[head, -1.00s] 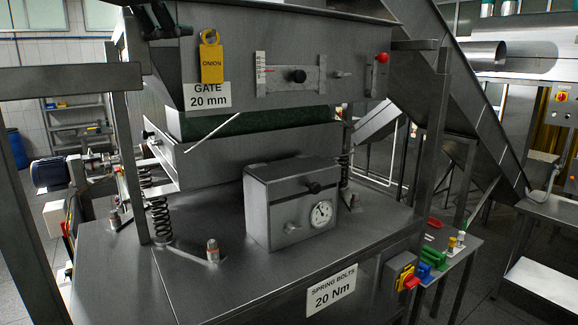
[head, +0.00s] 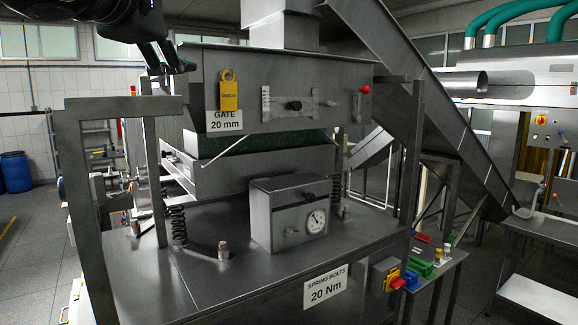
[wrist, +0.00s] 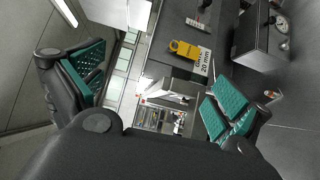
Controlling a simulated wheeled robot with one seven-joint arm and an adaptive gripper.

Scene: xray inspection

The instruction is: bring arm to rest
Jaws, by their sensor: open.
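My gripper (wrist: 150,95) shows in the wrist view with its two green-padded fingers wide apart and nothing between them. In the head view my gripper (head: 172,58) hangs at the upper left, in front of the hopper's upper left corner. The steel hopper (head: 300,75) carries a yellow tag (head: 229,95) above a "GATE 20 mm" label; the tag also shows in the wrist view (wrist: 184,49). I cannot tell the exact gap between my gripper and the hopper.
A steel frame post (head: 72,200) stands at the left. A box with a dial (head: 290,215) sits on the machine's top (head: 225,285). A sloping chute (head: 410,90) rises at the right. A side table holds coloured parts (head: 420,268). Open floor (head: 25,240) lies at the left.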

